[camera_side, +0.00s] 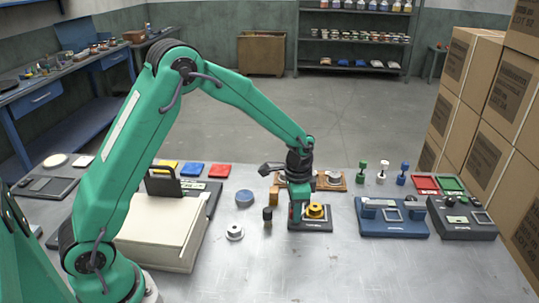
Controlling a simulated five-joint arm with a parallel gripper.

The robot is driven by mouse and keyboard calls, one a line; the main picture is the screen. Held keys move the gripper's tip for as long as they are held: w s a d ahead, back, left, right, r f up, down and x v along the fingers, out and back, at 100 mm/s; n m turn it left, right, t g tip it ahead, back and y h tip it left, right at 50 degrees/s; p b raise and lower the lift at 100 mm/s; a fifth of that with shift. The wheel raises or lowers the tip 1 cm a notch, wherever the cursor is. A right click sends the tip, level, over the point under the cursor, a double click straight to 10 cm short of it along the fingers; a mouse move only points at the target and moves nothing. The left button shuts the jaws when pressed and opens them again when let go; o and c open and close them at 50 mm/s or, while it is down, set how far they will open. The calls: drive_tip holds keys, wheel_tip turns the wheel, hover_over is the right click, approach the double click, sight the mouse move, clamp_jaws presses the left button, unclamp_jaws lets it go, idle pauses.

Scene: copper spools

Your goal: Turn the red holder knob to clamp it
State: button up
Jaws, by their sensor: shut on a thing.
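My green gripper (296,216) points down at the left part of a dark holder plate (312,227) in the middle of the table. It is shut on the holder's knob, which its fingers and body hide almost wholly, so its angle cannot be told. A yellow-gold spool-like part (316,212) sits on the same plate, just right of my gripper.
A dark upright post (267,217) and a silver flanged part (235,232) stand left of the holder. A blue fixture (392,231) and a dark box (462,228) stand right. Small green, white and blue-topped pieces are behind. The front table is clear.

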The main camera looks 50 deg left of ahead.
drive_tip(key=shift+r+m, duration=0.1)
drive_tip(key=shift+m, duration=0.5)
drive_tip(key=o, duration=1)
drive_tip(key=shift+c, duration=0.2)
drive_tip(key=shift+r, duration=3.85)
drive_tip(key=shift+r, duration=0.1)
